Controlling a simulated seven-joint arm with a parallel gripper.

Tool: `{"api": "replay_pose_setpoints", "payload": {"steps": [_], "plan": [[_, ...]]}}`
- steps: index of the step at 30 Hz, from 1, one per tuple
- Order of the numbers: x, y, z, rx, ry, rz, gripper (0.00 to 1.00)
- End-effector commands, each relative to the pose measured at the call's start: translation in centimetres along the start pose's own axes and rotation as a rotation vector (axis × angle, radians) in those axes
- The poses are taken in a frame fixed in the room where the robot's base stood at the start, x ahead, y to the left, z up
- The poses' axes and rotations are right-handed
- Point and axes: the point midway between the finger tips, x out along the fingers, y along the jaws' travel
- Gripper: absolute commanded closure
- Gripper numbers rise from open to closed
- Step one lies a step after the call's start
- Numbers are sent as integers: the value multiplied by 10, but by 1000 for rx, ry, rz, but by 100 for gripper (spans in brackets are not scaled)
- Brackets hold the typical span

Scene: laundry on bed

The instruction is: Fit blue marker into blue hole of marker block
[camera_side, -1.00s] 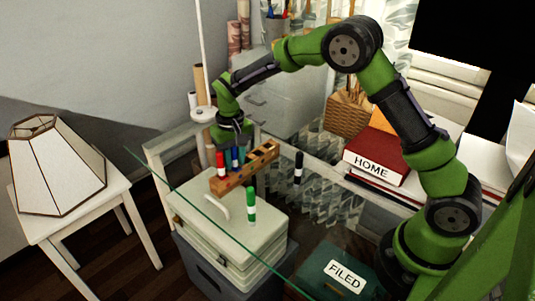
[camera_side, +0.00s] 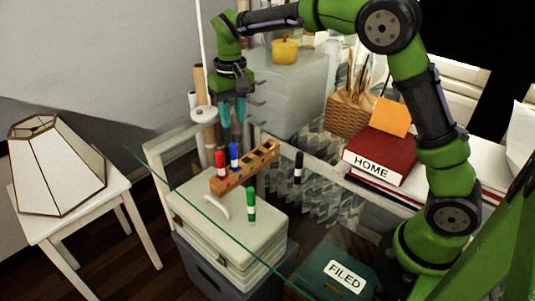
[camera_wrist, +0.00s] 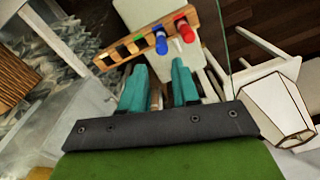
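The blue marker (camera_side: 234,156) stands upright in the wooden marker block (camera_side: 262,158), beside the red marker (camera_side: 220,164) at the block's left end. In the wrist view the blue marker (camera_wrist: 161,45) and red marker (camera_wrist: 185,31) both sit in the block (camera_wrist: 126,38), and several other holes are empty. I cannot tell the colour of the hole around the blue marker. My gripper (camera_side: 232,124) is above the block, apart from the blue marker. Its teal fingers (camera_wrist: 164,72) are spread with nothing between them.
A green marker (camera_side: 252,205) and a black marker (camera_side: 298,168) stand on the glass table, in front of and to the right of the block. A red book (camera_side: 380,157), a wicker basket (camera_side: 346,115) and a green box marked FILED (camera_side: 335,278) are to the right.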

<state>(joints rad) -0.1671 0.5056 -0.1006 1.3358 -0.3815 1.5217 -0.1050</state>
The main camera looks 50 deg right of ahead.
Motion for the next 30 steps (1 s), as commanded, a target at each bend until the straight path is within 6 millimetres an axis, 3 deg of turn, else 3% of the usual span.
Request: {"api": "replay_pose_setpoints", "payload": {"steps": [6, 12, 18, 21, 25, 30], "plan": [[-57, 26, 55, 14, 123, -115, 70], [-86, 51, 126, 29, 271, -222, 70], [-82, 71, 191, 51, 418, -300, 70], [-74, 77, 212, 60, 473, -323, 70], [-65, 82, 227, 70, 514, -339, 70], [-61, 84, 232, 73, 527, -343, 70]]}}
